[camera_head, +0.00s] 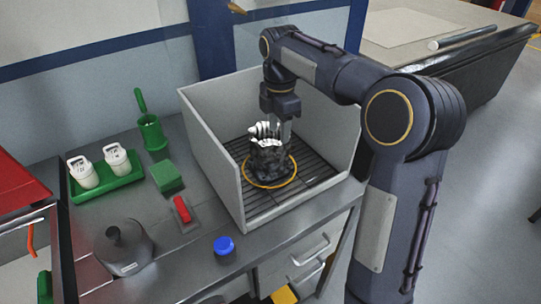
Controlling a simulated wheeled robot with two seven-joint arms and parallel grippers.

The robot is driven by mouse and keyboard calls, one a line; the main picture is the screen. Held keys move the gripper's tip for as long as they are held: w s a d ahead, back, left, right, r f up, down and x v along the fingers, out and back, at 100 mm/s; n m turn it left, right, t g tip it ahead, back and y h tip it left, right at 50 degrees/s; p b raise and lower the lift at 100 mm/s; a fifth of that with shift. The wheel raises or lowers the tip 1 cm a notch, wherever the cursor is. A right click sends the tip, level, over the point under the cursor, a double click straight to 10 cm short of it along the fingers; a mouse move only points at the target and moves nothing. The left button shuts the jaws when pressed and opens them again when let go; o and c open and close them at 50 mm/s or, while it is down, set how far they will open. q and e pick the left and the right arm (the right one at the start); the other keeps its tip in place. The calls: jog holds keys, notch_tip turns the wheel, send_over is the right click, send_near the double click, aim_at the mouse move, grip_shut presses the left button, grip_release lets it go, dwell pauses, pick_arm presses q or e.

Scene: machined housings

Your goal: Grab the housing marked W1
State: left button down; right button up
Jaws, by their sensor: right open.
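A dark, rough-looking piece (268,165) with pale, ridged parts (264,131) on top stands on the slatted floor of an open grey box. A yellow ring (268,186) circles its base. It may be the housing, but I cannot read a W1 mark on anything. My right gripper (286,127) reaches down into the box from above, at the top of the dark piece's right side. It is open; its fingertips are small and partly lost against the piece, and I cannot tell if they touch it. My left gripper is out of view.
The grey box (212,162) has high walls around the piece. Left of it stand a green tray (106,187) with two white containers, a green cup (152,132), a green block (167,177), a red item (182,209), a grey canister (124,248) and a blue cap (223,245).

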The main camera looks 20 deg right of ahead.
aim_at(279, 146)
jog(key=f, duration=0.7)
jog(key=shift+w+d+f, duration=0.1)
jog(key=shift+w+d, duration=0.1)
jog(key=shift+d, duration=0.05)
jog(key=shift+c, duration=0.2)
grip_shut()
jog(key=shift+w, duration=0.1)
dwell(0.9)
